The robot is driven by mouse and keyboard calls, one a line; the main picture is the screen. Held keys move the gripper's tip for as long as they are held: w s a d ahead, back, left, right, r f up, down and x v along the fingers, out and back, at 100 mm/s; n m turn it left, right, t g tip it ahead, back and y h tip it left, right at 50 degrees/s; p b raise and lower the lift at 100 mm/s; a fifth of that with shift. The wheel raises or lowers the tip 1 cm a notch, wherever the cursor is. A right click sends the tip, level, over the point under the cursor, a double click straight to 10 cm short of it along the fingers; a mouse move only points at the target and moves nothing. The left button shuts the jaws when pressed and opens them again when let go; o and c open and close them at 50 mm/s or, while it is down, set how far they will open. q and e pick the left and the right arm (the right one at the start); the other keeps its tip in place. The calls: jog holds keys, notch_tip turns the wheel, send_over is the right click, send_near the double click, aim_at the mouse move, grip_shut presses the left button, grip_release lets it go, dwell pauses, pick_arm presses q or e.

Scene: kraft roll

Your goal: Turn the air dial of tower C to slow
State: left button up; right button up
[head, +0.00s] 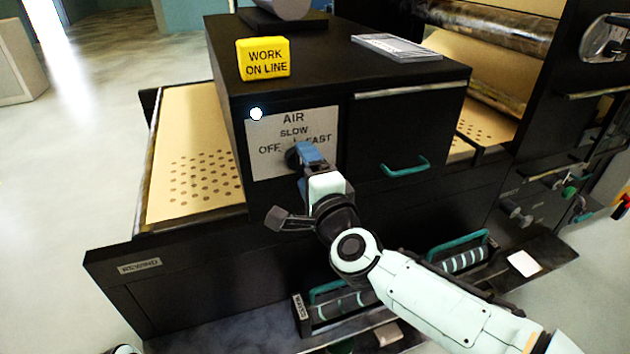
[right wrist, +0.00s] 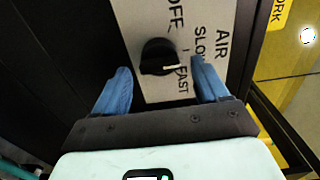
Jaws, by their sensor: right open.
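The air dial (right wrist: 155,57) is a round black knob with a white pointer line, on a pale plate (head: 262,160) marked AIR, OFF, SLOW and FAST. In the right wrist view the pointer line lies toward the FAST side. In the head view the dial (head: 292,157) is partly hidden behind my right gripper (head: 309,153). My right gripper, with blue fingers, is open in front of the plate. In the right wrist view its fingers (right wrist: 160,75) are on either side of the dial with gaps, not closed on it. No tower letter is readable. My left gripper is not in view.
The plate is on a black cabinet with a yellow WORK ON LINE block (head: 263,59) on top. A drawer with a teal handle (head: 405,167) is right of the plate. Perforated brown paper (head: 190,145) runs left of the cabinet. Rollers with teal handles (head: 463,257) lie low in front.

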jog(key=v, duration=1.3)
